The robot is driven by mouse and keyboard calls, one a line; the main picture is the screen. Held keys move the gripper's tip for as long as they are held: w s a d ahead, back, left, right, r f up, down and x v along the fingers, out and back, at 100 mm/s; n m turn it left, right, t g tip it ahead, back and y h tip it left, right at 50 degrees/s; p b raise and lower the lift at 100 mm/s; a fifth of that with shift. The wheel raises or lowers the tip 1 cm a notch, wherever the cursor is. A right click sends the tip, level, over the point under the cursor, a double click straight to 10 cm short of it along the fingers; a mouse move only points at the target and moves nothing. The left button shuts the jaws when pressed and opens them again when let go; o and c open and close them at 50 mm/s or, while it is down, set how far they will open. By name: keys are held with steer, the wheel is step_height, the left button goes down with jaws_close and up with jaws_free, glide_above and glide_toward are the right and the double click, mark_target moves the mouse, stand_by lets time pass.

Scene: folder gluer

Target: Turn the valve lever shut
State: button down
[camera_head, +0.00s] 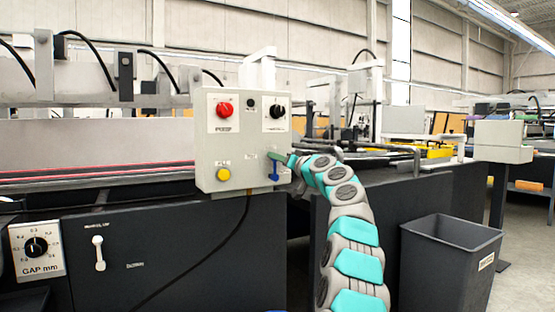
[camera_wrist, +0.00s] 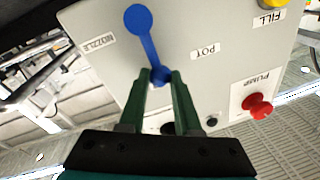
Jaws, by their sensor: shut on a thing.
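The valve lever is a blue bar with a round end. In the head view the lever (camera_head: 274,172) hangs down on the lower right of a grey control box (camera_head: 236,140). In the wrist view the blue lever (camera_wrist: 146,40) runs up from between my fingertips, tilted a little left, between the NOZZLE and POT labels. My gripper (camera_wrist: 160,73) has its green fingers either side of the lever's pivot end and is shut on it. In the head view my gripper (camera_head: 283,159) reaches the box from the right. The fingers partly hide the pivot.
The box also carries a red PUMP button (camera_head: 225,109), a black knob (camera_head: 277,111) and a yellow FILL button (camera_head: 223,174). A dark bin (camera_head: 450,260) stands to the right. A dark machine cabinet (camera_head: 180,255) lies below the box, with a cable hanging over it.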

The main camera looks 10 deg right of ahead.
steer(key=c, duration=0.6)
jaws_free()
steer(key=shift+s+d, duration=0.1)
steer(key=b+v, duration=0.4)
steer(key=v, duration=0.3)
steer(key=shift+s, duration=0.2)
steer(key=shift+d, duration=0.15)
